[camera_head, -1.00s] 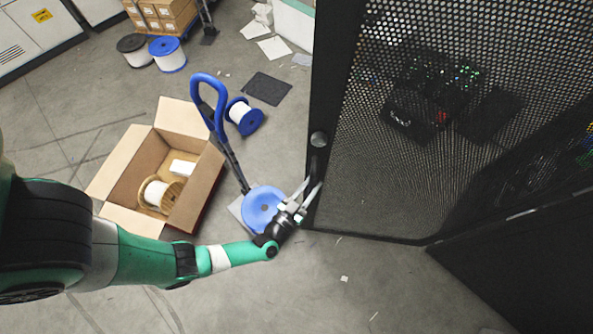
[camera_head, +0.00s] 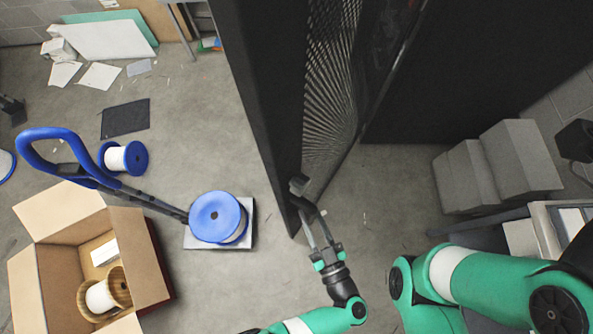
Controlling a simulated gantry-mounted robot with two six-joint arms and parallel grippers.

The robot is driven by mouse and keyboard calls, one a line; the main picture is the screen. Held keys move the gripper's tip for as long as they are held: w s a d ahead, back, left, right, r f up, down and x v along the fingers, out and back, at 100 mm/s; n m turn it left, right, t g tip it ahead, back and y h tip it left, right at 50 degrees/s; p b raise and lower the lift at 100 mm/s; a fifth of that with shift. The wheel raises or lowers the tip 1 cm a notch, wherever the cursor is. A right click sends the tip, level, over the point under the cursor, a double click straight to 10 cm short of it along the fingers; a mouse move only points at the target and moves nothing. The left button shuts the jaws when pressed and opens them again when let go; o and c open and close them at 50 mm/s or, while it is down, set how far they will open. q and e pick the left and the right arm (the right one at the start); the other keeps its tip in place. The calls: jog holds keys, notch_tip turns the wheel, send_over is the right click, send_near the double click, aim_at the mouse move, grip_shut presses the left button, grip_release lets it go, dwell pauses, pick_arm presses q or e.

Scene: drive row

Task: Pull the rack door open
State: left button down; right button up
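The black rack door (camera_head: 325,90) with its perforated mesh shows at a steep angle in the head view, its lower free corner towards me. Its dark handle (camera_head: 299,186) is near that corner. My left gripper (camera_head: 314,213) reaches up from the bottom of the picture, with its two pale fingers on either side of the handle's lower part. The contact itself is small and partly hidden. My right arm comes in at the lower right, and its gripper is out of the picture.
A blue spool (camera_head: 218,217) on a flat trolley with a blue handle (camera_head: 68,150) stands left of the door. An open carton (camera_head: 150,262) is further left. Grey boxes (camera_head: 522,160) stand at the right. Floor right of my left gripper is clear.

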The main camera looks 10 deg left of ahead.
pick_arm(q)
jog(key=shift+d+r, duration=0.1)
jog(key=shift+d, duration=0.2)
jog(key=c, duration=0.8)
grip_release()
jog(key=shift+w, duration=0.15)
jog(key=shift+c, duration=0.2)
jog(key=shift+o, duration=1.1)
jog(key=shift+w, duration=0.15)
jog(key=shift+s, duration=0.2)
jog(key=b+v, duration=0.2)
jog(key=v, duration=0.9)
jog(key=shift+s, duration=0.25)
